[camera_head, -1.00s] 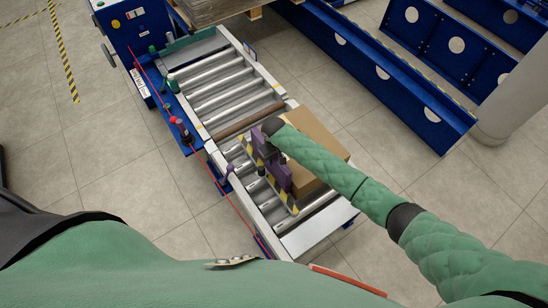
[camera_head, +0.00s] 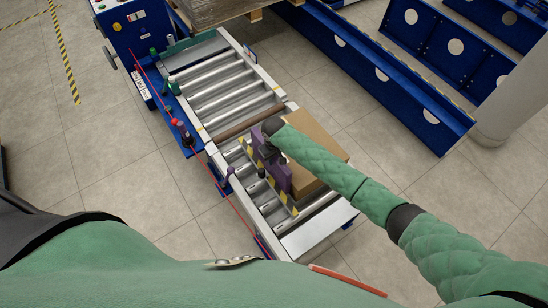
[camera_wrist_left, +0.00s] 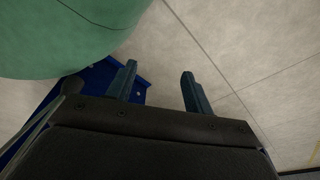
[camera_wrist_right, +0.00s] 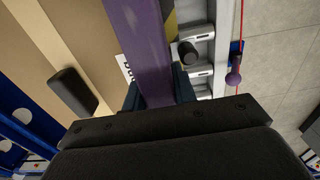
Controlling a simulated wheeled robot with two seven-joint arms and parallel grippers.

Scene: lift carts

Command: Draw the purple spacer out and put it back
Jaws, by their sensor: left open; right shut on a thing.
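The purple spacer (camera_head: 283,178) shows in the head view as an upright plate along the left side of a cardboard box (camera_head: 322,150), above the roller conveyor. My right gripper (camera_head: 268,148) is at its far end; its fingertips are hidden there. In the right wrist view the spacer (camera_wrist_right: 143,40) runs between the two fingers of the right gripper (camera_wrist_right: 157,92), which is shut on it. Whether the spacer touches the box is unclear. My left gripper (camera_wrist_left: 159,72) is open and empty over bare floor in the left wrist view.
The conveyor (camera_head: 222,86) has a yellow-and-black striped bar beside the spacer, partly hidden. A red cord (camera_head: 156,85) runs along its left side. A blue cabinet (camera_head: 128,27) stands far left, blue beams (camera_head: 375,72) at right.

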